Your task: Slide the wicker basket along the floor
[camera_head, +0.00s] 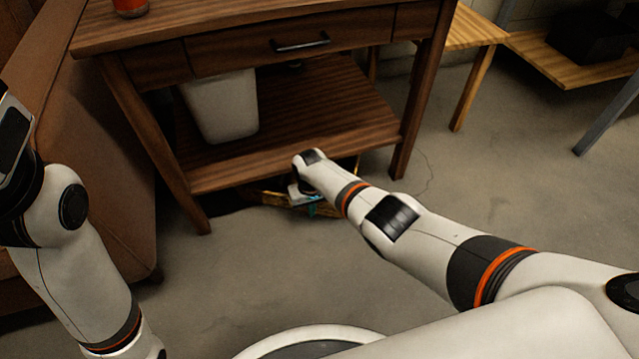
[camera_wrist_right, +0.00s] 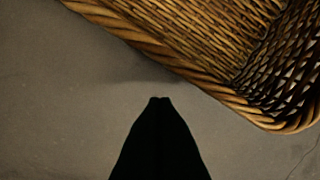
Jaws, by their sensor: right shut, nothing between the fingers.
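The wicker basket (camera_head: 266,197) sits low under the bottom shelf of the wooden table in the head view. Only slivers of it show there, because the shelf and my right arm hide the rest. In the right wrist view the woven brown basket (camera_wrist_right: 190,38) fills the upper right, with its braided rim running diagonally and a corner at the right. My right gripper (camera_wrist_right: 159,99) shows as a dark shape with its tips together and nothing between them. Its tips appear just outside the rim, over bare floor; I cannot tell whether they touch. My left gripper is not in view.
The dark wooden table (camera_head: 300,130) has a low shelf and splayed legs around the basket. A white bin (camera_head: 222,108) stands on the shelf. A brown upholstered piece (camera_head: 100,170) stands at the left. The concrete floor (camera_head: 250,270) in front is clear.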

